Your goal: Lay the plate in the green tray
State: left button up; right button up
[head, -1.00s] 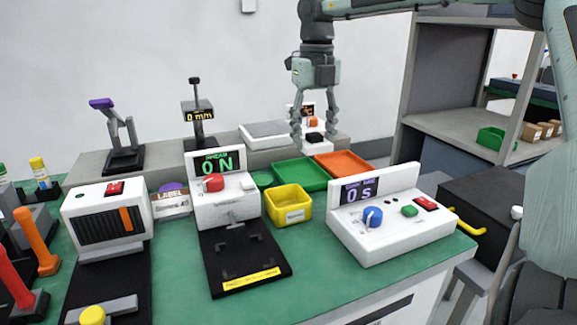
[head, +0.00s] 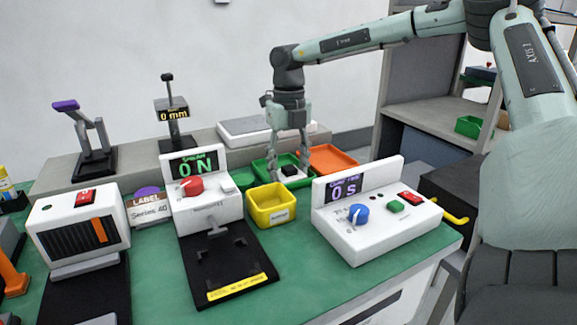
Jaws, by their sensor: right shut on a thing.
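My right gripper (head: 289,160) points down over the green tray (head: 259,172) at the back of the green bench top. It is shut on a small black and white piece (head: 290,171), which I take to be the plate. The piece is at or just above the tray's floor; I cannot tell whether it touches. The fingers and the yellow bin hide part of the tray. My left gripper is not in view.
An orange tray (head: 333,158) stands right of the green tray. In front are a yellow bin (head: 271,206), a white timer box (head: 370,222) and a white force tester (head: 206,205). A raised grey ledge (head: 215,148) runs behind.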

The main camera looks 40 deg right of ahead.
jog(key=shift+f, duration=0.1)
jog(key=o, duration=0.9)
jog(key=shift+c, duration=0.2)
notch_tip(320, 180, up, 12)
dwell(0.5)
